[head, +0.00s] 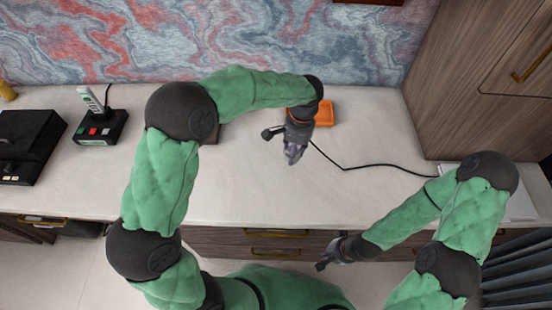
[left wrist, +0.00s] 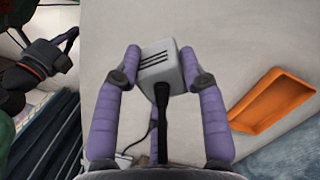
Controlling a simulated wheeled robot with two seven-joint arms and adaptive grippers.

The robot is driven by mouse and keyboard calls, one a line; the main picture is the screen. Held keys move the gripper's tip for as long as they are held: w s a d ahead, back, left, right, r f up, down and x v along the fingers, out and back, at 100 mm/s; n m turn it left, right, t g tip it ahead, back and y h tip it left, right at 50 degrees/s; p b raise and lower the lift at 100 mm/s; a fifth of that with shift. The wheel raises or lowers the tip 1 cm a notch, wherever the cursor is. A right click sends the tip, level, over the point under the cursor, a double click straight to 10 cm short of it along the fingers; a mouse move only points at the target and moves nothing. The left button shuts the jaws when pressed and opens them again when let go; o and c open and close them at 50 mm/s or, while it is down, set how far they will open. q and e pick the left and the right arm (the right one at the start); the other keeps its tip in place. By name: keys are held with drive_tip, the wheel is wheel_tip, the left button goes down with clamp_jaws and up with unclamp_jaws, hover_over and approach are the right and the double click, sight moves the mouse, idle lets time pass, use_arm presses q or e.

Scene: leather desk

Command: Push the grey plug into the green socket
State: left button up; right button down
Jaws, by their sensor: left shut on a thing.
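The grey plug (left wrist: 160,62) is a light grey block with dark slots on its face, and a black cord comes out of its near end. My left gripper (head: 292,157) is shut on it; the left wrist view shows its two purple fingers (left wrist: 160,58) pressed on either side. In the head view the gripper is over the middle of the desk and the plug cannot be made out.
An orange tray (head: 325,113) lies behind my left gripper. The black cord (head: 375,166) runs right across the desk. A black base with coloured squares (head: 103,127) and a black box (head: 28,145) stand at left. A brown edge (head: 213,134) is mostly hidden behind my left arm.

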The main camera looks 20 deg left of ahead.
use_arm(q)
drive_tip(key=d+r+m, duration=0.1)
drive_tip(key=d, duration=0.1)
drive_tip(key=w+d+r+m, duration=0.1)
drive_tip(key=r, duration=0.1)
drive_tip(key=shift+w+d+r, duration=0.15)
drive_tip(key=shift+d, duration=0.25)
drive_tip(key=w+d+f+m, duration=0.3)
drive_tip(key=w+f+m, duration=0.1)
drive_tip(key=f, duration=0.1)
drive_tip(key=shift+w+f+m+t+y, duration=0.25)
drive_tip(key=shift+f+m+t+y, duration=0.1)
drive_tip(key=shift+m+t+y, duration=0.05)
drive_tip(key=shift+d, duration=0.1)
drive_tip(key=s+a+r+n, duration=0.2)
drive_tip(key=r, duration=0.1)
drive_tip(key=s+a+r+n, duration=0.2)
drive_tip(key=r+n, duration=0.1)
drive_tip(key=r, duration=0.1)
drive_tip(key=s+a+r+n, duration=0.2)
drive_tip(key=r+n, duration=0.1)
drive_tip(key=r, duration=0.1)
drive_tip(key=shift+s+a+r+g+h, duration=0.15)
drive_tip(key=shift+s+a+g+h, duration=0.1)
drive_tip(key=shift+s+g+h, duration=0.15)
drive_tip(key=w+d+n, duration=0.4)
drive_tip(key=w+d, duration=0.4)
drive_tip(key=w, duration=0.1)
drive_tip(key=shift+n+h, duration=0.3)
drive_tip(key=shift+h, duration=0.1)
